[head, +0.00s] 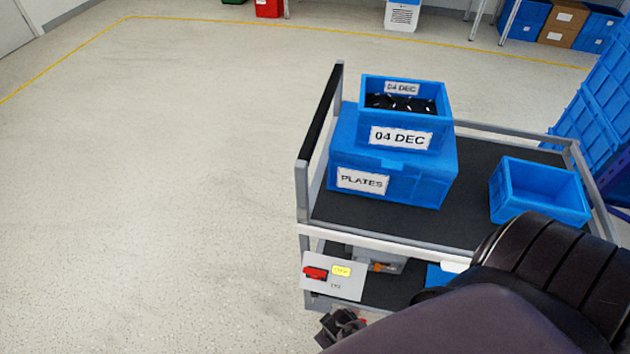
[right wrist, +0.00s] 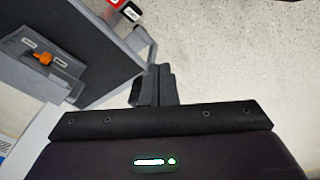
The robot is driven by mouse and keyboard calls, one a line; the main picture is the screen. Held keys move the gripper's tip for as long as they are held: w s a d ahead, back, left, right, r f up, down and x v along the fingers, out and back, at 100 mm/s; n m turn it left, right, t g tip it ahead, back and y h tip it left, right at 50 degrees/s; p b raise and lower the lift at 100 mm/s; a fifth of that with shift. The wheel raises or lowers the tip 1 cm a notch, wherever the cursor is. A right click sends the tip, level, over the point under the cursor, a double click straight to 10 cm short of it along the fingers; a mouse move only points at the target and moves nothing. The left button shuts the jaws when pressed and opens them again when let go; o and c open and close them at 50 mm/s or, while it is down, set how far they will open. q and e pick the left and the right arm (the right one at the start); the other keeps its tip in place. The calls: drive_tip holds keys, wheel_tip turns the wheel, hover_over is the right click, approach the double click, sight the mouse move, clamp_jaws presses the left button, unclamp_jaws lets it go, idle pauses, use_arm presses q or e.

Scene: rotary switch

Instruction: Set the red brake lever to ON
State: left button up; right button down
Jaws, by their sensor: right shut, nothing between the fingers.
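The red brake lever (head: 315,272) lies roughly level on a light panel (head: 347,286) at the cart's front left corner. A yellow label (head: 341,270) is right of it and small dark lettering is below; I cannot read either surely. A bit of red at the top edge of the right wrist view (right wrist: 113,3) appears to be the lever, beside a small dark label (right wrist: 132,11). My right gripper (head: 342,328) is just below the panel, apart from the lever. Its fingers (right wrist: 153,84) are shut and empty. My left gripper is in neither view.
The grey cart (head: 375,240) carries blue boxes (head: 395,165) and an empty blue bin (head: 540,190) on top. An orange knob (right wrist: 43,58) sits on a grey box (right wrist: 38,72) on its lower shelf, right of the lever panel. The floor (head: 170,200) left of the cart is clear.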

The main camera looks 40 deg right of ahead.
drive_tip(key=w+a+r+m+p, duration=0.15)
drive_tip(key=w+r, duration=0.25)
drive_tip(key=r, duration=0.5)
drive_tip(key=w+r+p, duration=0.2)
drive_tip(key=w+r, duration=0.2)
drive_tip(key=r, duration=0.5)
wheel_tip(320, 180, up, 13)
drive_tip(key=m+t+h+p, duration=0.1)
drive_tip(key=m+h+p, duration=0.25)
drive_tip(key=m, duration=0.65)
hover_over(315, 274)
drive_tip(key=shift+w+a+f+p, duration=0.1)
drive_tip(key=shift+a+p, duration=0.05)
drive_tip(key=shift+p, duration=0.15)
drive_tip(key=shift+f, duration=0.1)
drive_tip(key=shift+y, duration=0.25)
drive_tip(key=f, duration=0.3)
drive_tip(key=d+f+b, duration=0.1)
drive_tip(key=f, duration=0.3)
drive_tip(key=w+f+b, duration=0.1)
drive_tip(key=f, duration=0.3)
drive_tip(key=shift+w+d, duration=0.1)
drive_tip(key=shift+d, duration=0.15)
drive_tip(key=shift+a+f, duration=0.2)
